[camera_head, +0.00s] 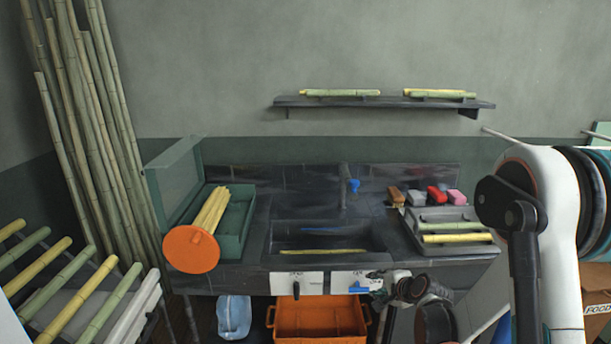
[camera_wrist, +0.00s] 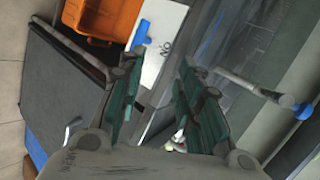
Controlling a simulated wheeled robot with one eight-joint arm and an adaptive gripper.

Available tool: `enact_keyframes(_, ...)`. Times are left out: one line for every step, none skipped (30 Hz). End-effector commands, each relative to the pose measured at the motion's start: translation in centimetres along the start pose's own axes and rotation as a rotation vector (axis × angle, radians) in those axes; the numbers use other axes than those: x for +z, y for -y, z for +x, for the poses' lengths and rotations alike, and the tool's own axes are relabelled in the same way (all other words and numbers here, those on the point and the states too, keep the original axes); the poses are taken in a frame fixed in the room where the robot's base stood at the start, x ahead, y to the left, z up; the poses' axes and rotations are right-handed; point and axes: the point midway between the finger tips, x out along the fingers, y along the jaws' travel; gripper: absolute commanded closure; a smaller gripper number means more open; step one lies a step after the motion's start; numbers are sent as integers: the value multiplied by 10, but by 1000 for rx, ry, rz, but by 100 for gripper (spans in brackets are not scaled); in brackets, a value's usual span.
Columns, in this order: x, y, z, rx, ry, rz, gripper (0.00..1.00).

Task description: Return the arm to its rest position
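My gripper (camera_wrist: 160,76) is open in the wrist view, with its two teal-padded fingers apart and nothing between them. That panel carries a blue lever (camera_head: 358,287), which also shows beyond the left fingertip in the wrist view (camera_wrist: 141,35). I cannot tell whether the gripper touches the panel. My arm partly hides the counter's right end.
A sink (camera_head: 325,240) with a blue-handled tap (camera_head: 353,186) is behind the panels. An orange crate (camera_head: 320,320) stands below. A tray (camera_head: 420,217) with cane pieces is on the counter's right. A green press box (camera_head: 235,225) holds canes at left. A shelf (camera_head: 385,103) is above.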

Motion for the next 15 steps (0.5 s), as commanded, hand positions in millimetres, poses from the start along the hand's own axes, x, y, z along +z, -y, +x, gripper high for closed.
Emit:
enact_keyframes(6,10,-15,13,1,-42,68)
enact_keyframes(8,15,-23,22,1,-69,68)
enact_keyframes(12,21,-33,31,1,-105,68)
enact_keyframes(15,25,-41,39,1,-131,68)
enact_keyframes(18,30,-49,47,1,-158,68)
enact_keyframes(22,34,-59,57,2,-194,68)
enact_keyframes(25,38,-68,65,3,-220,68)
enact_keyframes(28,41,-76,73,4,-246,68)
enact_keyframes(32,44,-87,84,4,-282,68)
enact_keyframes(35,47,-95,92,5,-308,68)
enact_keyframes(38,49,-103,99,6,-334,68)
enact_keyframes(42,51,-114,110,6,-370,68)
enact_keyframes(45,53,-123,117,8,-396,68)
enact_keyframes(48,54,-131,125,9,-423,68)
enact_keyframes(53,56,-142,136,11,-458,68)
